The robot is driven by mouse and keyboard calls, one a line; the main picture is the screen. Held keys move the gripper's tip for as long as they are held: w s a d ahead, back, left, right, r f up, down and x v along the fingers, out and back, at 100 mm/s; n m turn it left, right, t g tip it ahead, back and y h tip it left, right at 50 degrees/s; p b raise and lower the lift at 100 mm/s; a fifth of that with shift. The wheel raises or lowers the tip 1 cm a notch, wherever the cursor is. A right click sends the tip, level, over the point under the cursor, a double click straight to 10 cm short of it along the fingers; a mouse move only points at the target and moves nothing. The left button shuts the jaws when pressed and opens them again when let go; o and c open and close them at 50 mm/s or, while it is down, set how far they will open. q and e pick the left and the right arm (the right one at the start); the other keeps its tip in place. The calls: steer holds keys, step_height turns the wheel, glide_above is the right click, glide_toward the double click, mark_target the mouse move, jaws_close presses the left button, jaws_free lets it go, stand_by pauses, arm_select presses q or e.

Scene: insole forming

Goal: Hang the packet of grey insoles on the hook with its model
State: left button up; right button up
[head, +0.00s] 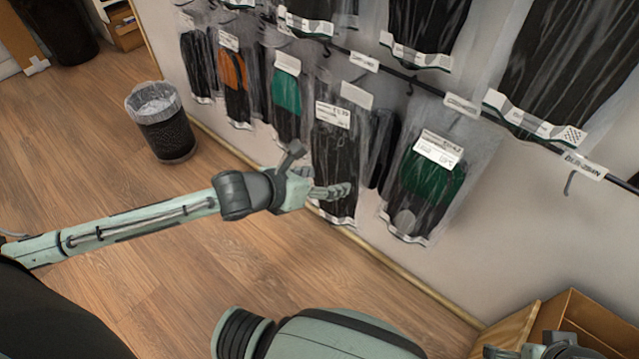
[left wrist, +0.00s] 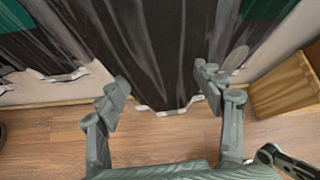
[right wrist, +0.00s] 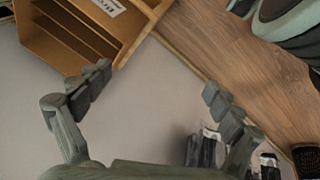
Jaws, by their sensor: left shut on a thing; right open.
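My left gripper (head: 333,190) is shut on the lower part of a clear packet of dark grey insoles (head: 332,150) with a white price label. In the left wrist view, my left fingers (left wrist: 162,90) are on both sides of this packet (left wrist: 155,45). The packet hangs upright in front of the wall, below the rail (head: 385,70). I cannot tell whether its top is on a hook. A similar dark packet (head: 384,140) hangs just behind it to the right. My right gripper (right wrist: 155,85) is open and empty; it shows partly at the head view's bottom right.
A packet with a green insole (head: 430,185) hangs to the right. An orange one (head: 234,75) and a teal one (head: 286,90) hang to the left. A bare hook (head: 569,182) is at the far right. A bin (head: 165,137) and a wooden box (head: 575,320) stand on the floor.

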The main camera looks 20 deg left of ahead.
arm_select(q)
steer(key=shift+w+d+f+b, duration=0.1)
steer(key=shift+w+d+b, duration=0.15)
steer(key=shift+w, duration=0.25)
steer(key=shift+w+d+f+b, duration=0.1)
steer(key=shift+w+b, duration=0.15)
steer(key=shift+w, duration=0.25)
steer(key=shift+w+d+b, duration=0.15)
steer(key=shift+w+b, duration=0.15)
steer(key=shift+w, duration=0.25)
steer(key=shift+w+d+b, duration=0.2)
steer(key=shift+w+b, duration=0.1)
steer(key=shift+w, duration=0.15)
steer(key=shift+w+d+f, duration=0.2)
steer(key=shift+w, duration=0.3)
steer(key=shift+w+d+f, duration=0.15)
steer(key=shift+w, duration=0.4)
steer(key=shift+w+d+f, duration=0.2)
steer(key=shift+w, duration=0.3)
arm_select(e)
steer(key=w+a+r+n+t+y, duration=0.1)
steer(key=w+a+r+t+y, duration=0.1)
steer(key=w+a+r+t, duration=0.3)
steer(key=shift+w+a+r, duration=0.2)
steer(key=shift+w+a, duration=1)
steer(key=shift+w, duration=0.7)
arm_select(q)
steer(key=shift+f, duration=0.1)
arm_select(e)
steer(key=shift+r, duration=0.35)
